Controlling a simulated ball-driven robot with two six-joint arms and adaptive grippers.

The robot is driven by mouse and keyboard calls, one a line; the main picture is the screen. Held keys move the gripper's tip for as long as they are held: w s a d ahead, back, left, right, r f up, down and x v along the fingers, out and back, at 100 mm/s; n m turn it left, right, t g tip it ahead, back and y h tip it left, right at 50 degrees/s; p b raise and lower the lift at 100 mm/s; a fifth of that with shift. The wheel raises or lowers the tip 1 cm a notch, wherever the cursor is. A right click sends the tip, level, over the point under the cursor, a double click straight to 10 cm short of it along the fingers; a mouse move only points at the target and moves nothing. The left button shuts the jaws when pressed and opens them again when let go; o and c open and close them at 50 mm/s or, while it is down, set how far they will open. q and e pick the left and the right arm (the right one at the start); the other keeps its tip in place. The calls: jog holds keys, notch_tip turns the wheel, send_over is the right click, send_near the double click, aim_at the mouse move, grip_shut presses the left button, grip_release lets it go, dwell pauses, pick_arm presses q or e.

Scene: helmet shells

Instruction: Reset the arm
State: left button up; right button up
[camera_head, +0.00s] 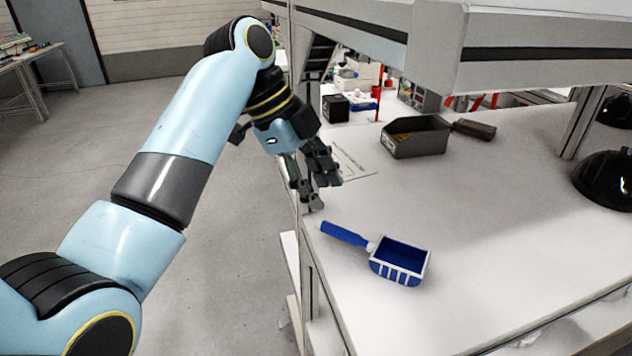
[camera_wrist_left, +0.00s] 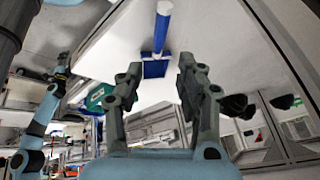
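My left arm comes in from the left in the head view. Its gripper (camera_head: 322,192) hangs at the left edge of the white table, with its fingers pointing down. In the left wrist view the two fingers (camera_wrist_left: 162,72) stand apart with nothing between them, so it is open and empty. Part of another light-blue arm (camera_wrist_left: 38,125) shows at the left of the wrist view. It looks like my right arm, but its dark end is too small to read. The right gripper does not show in the head view.
A blue scoop (camera_head: 400,262) lies on the white table (camera_head: 480,210) near its front-left corner. A grey bin (camera_head: 415,138) and a dark brown object (camera_head: 474,129) are further back. Black helmet shells (camera_head: 606,180) are at right. A shelf beam (camera_head: 540,55) overhangs the table. The floor at left is clear.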

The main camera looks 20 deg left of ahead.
pick_arm(q)
jog(key=shift+s+a+r, duration=0.1)
jog(key=shift+a+r, duration=0.1)
jog(key=shift+r, duration=0.25)
